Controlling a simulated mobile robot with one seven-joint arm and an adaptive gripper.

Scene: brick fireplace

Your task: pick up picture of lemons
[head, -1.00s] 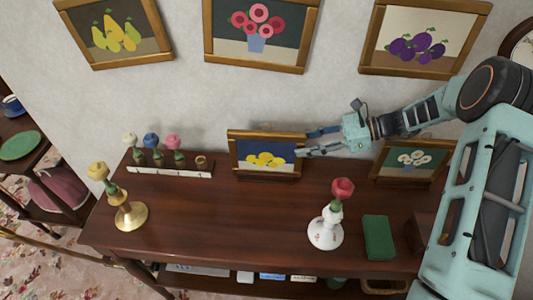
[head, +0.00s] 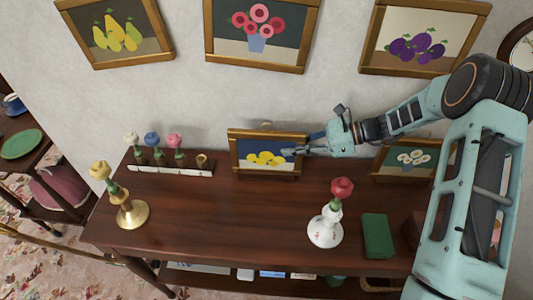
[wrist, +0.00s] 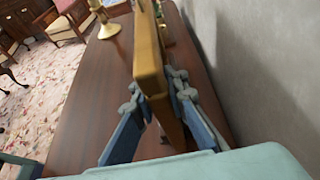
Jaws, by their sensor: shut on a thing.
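The picture of lemons (head: 262,158), yellow fruit on blue and white in a gold-brown frame, stands near the back of the dark wooden table. My gripper (head: 293,150) is at its right edge in the head view. In the wrist view, the fingers (wrist: 158,105) lie on both sides of the frame (wrist: 150,62), seen edge-on, one on its front and one on its back. The gripper is shut on it. The frame looks upright and I cannot see a gap beneath it.
On the table (head: 215,215) are a white flower rack (head: 170,170), a brass candlestick (head: 131,213), a white vase (head: 325,230) with a red flower, a green book (head: 377,236) and a daisy picture (head: 408,160). The wall is close behind. The table's middle is clear.

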